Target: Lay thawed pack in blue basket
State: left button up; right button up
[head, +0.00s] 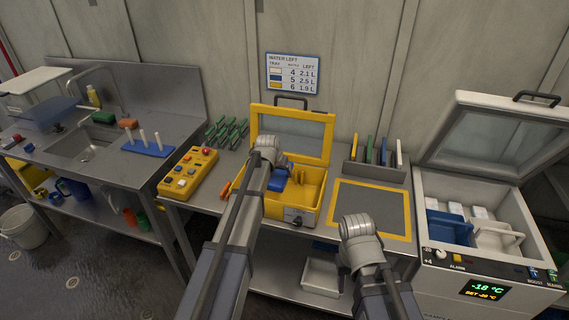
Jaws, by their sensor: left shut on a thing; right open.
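A yellow box (318,190) with its lid raised stands on the steel bench. My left gripper (272,172) is low over the left part of this box, its fingers mostly hidden by my own arm. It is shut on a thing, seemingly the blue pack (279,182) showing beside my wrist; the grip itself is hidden. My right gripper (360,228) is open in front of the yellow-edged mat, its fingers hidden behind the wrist. The blue basket (446,226) sits in the left part of the open white freezer at the right, with pale packs near it.
A white basket (497,236) sits beside the blue one in the freezer (434,258). The yellow-edged dark mat (372,207) is bare. Upright coloured boards (376,153) stand behind it. A yellow control box (188,172) and a sink bench (85,145) are to the left.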

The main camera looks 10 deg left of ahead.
aim_at(279, 174)
pick_arm(q)
jog(key=shift+r, duration=0.15)
notch_tip(279, 174, up, 7)
jog(key=p, duration=0.7)
notch_tip(279, 174, down, 8)
jog(key=b, duration=0.7)
jog(key=shift+r, duration=0.2)
jog(key=shift+r, duration=0.15)
